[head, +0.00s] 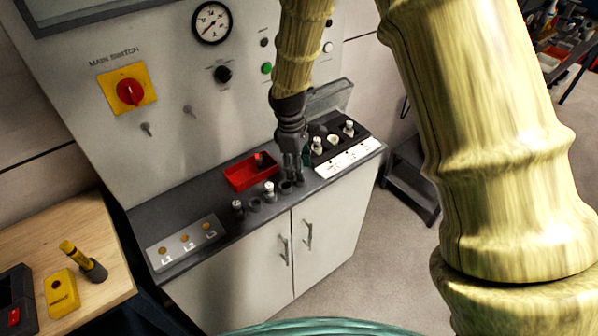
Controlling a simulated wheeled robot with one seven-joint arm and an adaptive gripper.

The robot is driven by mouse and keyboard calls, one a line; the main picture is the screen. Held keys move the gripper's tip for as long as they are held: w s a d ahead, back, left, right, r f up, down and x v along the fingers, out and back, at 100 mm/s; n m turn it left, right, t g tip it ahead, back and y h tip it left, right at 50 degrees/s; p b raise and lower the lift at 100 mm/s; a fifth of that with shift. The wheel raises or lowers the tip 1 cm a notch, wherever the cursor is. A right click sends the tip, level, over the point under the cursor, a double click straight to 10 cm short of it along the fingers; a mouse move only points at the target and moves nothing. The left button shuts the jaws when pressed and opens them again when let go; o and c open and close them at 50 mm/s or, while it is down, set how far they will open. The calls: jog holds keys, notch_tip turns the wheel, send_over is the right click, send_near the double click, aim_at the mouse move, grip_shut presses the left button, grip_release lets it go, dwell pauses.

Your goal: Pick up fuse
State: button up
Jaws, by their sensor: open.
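My gripper (291,174) hangs fingers down over the dark cabinet ledge, open. Its fingertips are close to dark round sockets on the ledge; whether anything stands between the fingers is too small to tell. A fuse with a pale top (269,188) stands on the ledge just left of my gripper. Another small dark, pale-topped piece (237,206) stands further left. A small dark and red piece (259,159) is in the red tray (240,181). Several pale-topped pieces (348,128) stand in the black box (325,154) at right.
A plate marked L1, L2, L3 (165,251) lies on the ledge's left end. A panel with a gauge (211,22) and red main switch (130,92) rises behind. A wooden table (40,232) holds a yellow lock-like block (61,292). The box's raised lid (330,97) is near my gripper.

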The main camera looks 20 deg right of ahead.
jog(key=shift+s+d+f, duration=0.1)
jog(key=shift+f, duration=0.45)
grip_shut()
jog(key=shift+r, duration=0.15)
